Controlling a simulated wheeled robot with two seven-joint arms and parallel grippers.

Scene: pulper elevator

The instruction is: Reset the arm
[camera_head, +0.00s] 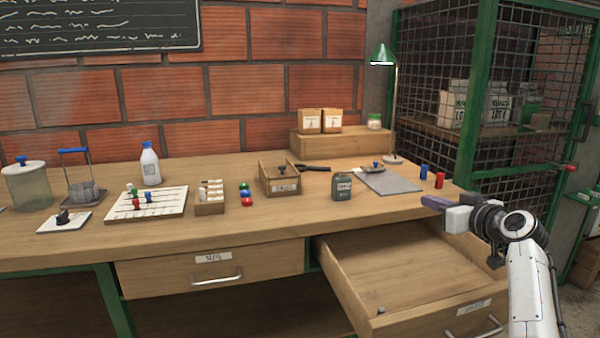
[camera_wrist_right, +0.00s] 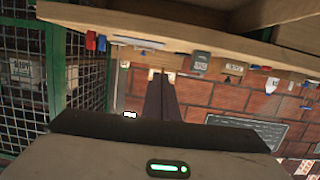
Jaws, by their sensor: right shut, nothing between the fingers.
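My right gripper (camera_head: 430,201) reaches in from the right of the head view, over the right front part of the workbench and above the open drawer's right side. Its fingers are shut with nothing between them. In the right wrist view the closed fingers (camera_wrist_right: 161,78) point at the bench, which appears upside down there. My left gripper is not in view.
The workbench (camera_head: 280,222) has a pulled-out right drawer (camera_head: 390,262) with a small grey object inside. A blue (camera_head: 423,172) and a red cylinder (camera_head: 439,180) stand near the gripper, by a grey mat (camera_head: 400,184). A green mesh cage (camera_head: 478,90) stands behind right.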

